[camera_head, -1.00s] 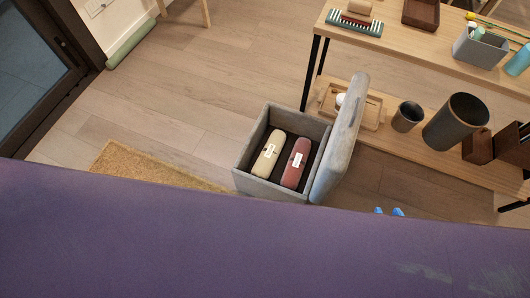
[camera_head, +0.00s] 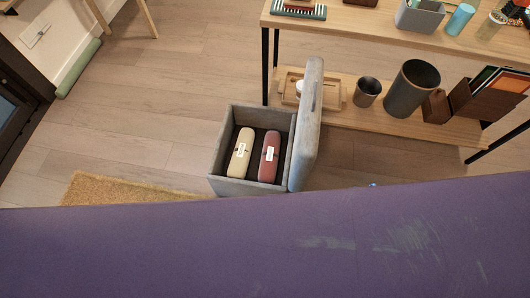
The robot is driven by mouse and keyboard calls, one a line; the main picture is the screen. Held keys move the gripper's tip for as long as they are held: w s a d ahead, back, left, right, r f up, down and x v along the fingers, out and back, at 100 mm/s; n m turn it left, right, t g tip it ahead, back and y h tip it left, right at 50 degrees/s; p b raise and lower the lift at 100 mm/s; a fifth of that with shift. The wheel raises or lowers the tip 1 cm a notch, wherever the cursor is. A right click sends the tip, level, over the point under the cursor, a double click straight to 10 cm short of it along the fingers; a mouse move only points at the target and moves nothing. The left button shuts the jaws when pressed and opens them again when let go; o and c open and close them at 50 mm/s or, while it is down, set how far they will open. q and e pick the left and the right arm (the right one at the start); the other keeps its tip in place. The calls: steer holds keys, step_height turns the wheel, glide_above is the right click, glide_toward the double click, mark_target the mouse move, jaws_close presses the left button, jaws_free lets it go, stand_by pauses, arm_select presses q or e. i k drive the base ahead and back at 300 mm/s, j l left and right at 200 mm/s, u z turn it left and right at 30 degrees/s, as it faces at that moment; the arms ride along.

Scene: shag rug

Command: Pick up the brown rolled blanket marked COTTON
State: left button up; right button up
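Two rolled blankets lie side by side in an open grey storage box (camera_head: 216,150). The left roll (camera_head: 239,153) is cream and the right roll (camera_head: 269,157) is reddish brown. Each has a small white label whose lettering is too small to read, so I cannot tell which says COTTON. The box's grey lid (camera_head: 307,130) stands upright at its right side. Neither of my grippers is in view.
A broad purple surface (camera_head: 260,240) fills the bottom. A wooden shelf unit (camera_head: 420,131) stands behind and right, with a tray (camera_head: 338,100), a dark bin (camera_head: 411,89) and a cup (camera_head: 367,92).

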mark_target(267, 171)
steer(key=l+u, duration=0.1)
steer(key=u, duration=0.75)
steer(key=l+u, duration=0.15)
steer(key=u, duration=0.25)
steer(key=l+u, duration=0.1)
steer(key=u, duration=0.3)
steer(key=k+l+u, duration=0.15)
steer(key=l+u, duration=0.3)
steer(key=k+l+u, duration=0.2)
steer(key=u, duration=0.2)
steer(key=k+l+u, duration=0.4)
steer(key=k, duration=0.3)
steer(key=k+l, duration=0.3)
steer(key=k+l+u, duration=0.1)
steer(key=k+l, duration=0.15)
steer(key=k, duration=0.2)
steer(key=i+l, duration=0.15)
steer(key=l, duration=0.15)
steer(key=i+l, duration=0.1)
steer(key=l, duration=0.2)
